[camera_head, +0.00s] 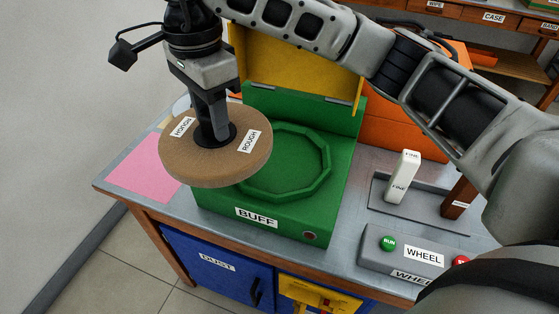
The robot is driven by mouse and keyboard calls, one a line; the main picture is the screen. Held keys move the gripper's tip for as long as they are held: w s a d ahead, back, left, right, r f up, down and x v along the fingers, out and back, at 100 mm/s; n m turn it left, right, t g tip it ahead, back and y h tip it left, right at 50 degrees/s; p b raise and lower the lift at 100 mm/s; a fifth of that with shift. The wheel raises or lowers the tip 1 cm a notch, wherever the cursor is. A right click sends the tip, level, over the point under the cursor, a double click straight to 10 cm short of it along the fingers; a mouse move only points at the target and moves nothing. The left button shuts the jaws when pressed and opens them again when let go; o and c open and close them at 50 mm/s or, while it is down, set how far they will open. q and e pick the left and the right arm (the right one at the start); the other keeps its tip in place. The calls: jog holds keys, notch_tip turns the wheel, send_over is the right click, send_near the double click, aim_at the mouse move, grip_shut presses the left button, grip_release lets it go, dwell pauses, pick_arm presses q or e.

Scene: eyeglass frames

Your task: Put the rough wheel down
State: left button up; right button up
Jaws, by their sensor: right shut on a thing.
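The rough wheel (185,160) is a tan disc with a dark hub and two ROUGH labels. My right gripper (215,130) comes down from above and is shut on its hub. The wheel is held about level, in front of the left part of the green BUFF machine (270,230), and hides part of it. A pink mat (143,168) lies on the bench to the left of the wheel and partly behind it. Whether the wheel touches anything below cannot be told. My left gripper is not in view.
The green machine has an octagonal recess (295,165) and a raised yellow lid (290,62). A white FINE block (403,175) stands in a grey tray to the right. A WHEEL control box (425,255) with green and red buttons sits at the front right. Orange housing (390,135) stands behind.

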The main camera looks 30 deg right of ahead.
jog(key=shift+r+m, duration=0.2)
jog(key=shift+m, duration=0.1)
jog(key=d+f, duration=0.1)
jog(key=d, duration=0.2)
jog(key=w+d+f+p, duration=0.1)
jog(key=d, duration=0.2)
jog(key=w+d+f+p, duration=0.1)
jog(key=d, duration=0.1)
jog(key=shift+w+d+f, duration=0.1)
jog(key=shift+d+f, duration=0.3)
jog(key=d+f, duration=0.1)
jog(key=f, duration=0.1)
jog(key=d+f+p, duration=0.1)
jog(key=d+f, duration=0.1)
jog(key=f, duration=0.1)
jog(key=w+d+f, duration=0.1)
jog(key=f, duration=0.2)
jog(key=shift+w+d+p, duration=0.1)
jog(key=shift+d+p, duration=0.1)
jog(key=shift+p, duration=0.15)
jog(key=shift+f, duration=0.45)
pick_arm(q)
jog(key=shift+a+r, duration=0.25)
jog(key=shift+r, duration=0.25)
pick_arm(e)
jog(key=shift+f, duration=0.2)
jog(key=o, duration=1.3)
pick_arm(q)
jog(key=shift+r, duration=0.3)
